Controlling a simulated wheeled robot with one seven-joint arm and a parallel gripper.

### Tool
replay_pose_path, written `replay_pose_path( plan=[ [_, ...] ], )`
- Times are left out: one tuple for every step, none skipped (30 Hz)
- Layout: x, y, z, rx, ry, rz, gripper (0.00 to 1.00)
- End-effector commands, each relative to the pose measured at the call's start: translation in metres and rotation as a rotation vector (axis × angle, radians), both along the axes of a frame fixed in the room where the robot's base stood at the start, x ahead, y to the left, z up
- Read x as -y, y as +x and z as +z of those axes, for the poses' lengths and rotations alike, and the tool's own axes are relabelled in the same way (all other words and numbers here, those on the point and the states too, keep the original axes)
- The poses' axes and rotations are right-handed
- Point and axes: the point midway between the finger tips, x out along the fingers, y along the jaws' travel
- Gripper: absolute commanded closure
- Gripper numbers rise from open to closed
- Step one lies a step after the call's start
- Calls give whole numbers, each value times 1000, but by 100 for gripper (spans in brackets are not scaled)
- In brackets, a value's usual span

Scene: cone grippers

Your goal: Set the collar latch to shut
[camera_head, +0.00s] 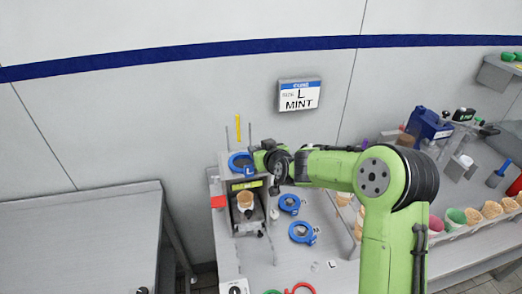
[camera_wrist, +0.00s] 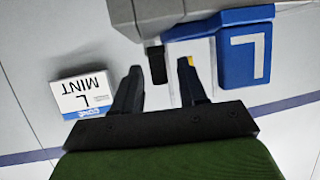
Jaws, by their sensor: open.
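A blue collar (camera_head: 240,163) sits at the top of the grey machine at the back of the bench. A blue part with a white L mark (camera_wrist: 243,57) shows large at the upper right of the wrist view, joined to grey parts. A small black tab (camera_wrist: 157,64), possibly the latch, appears between my fingertips in that view; contact cannot be told. My gripper (camera_wrist: 158,70) is open, and I see nothing clasped in it. In the head view my gripper (camera_head: 266,161) is just right of the blue collar, partly hidden by my arm. The latch's position cannot be made out.
Blue rings (camera_head: 289,204) and (camera_head: 302,232) lie on the bench right of the machine. A cone (camera_head: 245,200) stands in the machine's front. A wall sign reads L MINT (camera_head: 299,95). A yellow post (camera_head: 238,128) rises behind. Cups and cones (camera_head: 473,215) line the right.

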Motion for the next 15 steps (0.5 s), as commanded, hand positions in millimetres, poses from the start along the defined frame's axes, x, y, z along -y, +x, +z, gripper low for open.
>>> replay_pose_path(
  plan=[
    [1,-2,1,0,0,0,58],
    [1,-4,1,0,-1,0,58],
    [3,-7,4,2,-2,0,58],
    [5,-12,5,2,-3,0,58],
    [8,-17,8,3,-4,-1,58],
    [11,-26,11,3,-5,-1,58],
    [14,-33,14,4,-4,-1,58],
    [17,-40,17,4,-5,-3,58],
    [21,-50,21,4,-5,-3,58],
    [24,-57,24,5,-5,-4,58],
    [27,-64,27,4,-5,-3,58],
    [31,-74,31,4,-5,-5,58],
    [33,-81,35,4,-5,-5,58],
    [36,-88,38,5,-4,-4,58],
    [39,-97,42,5,-4,-5,58]
  ],
)
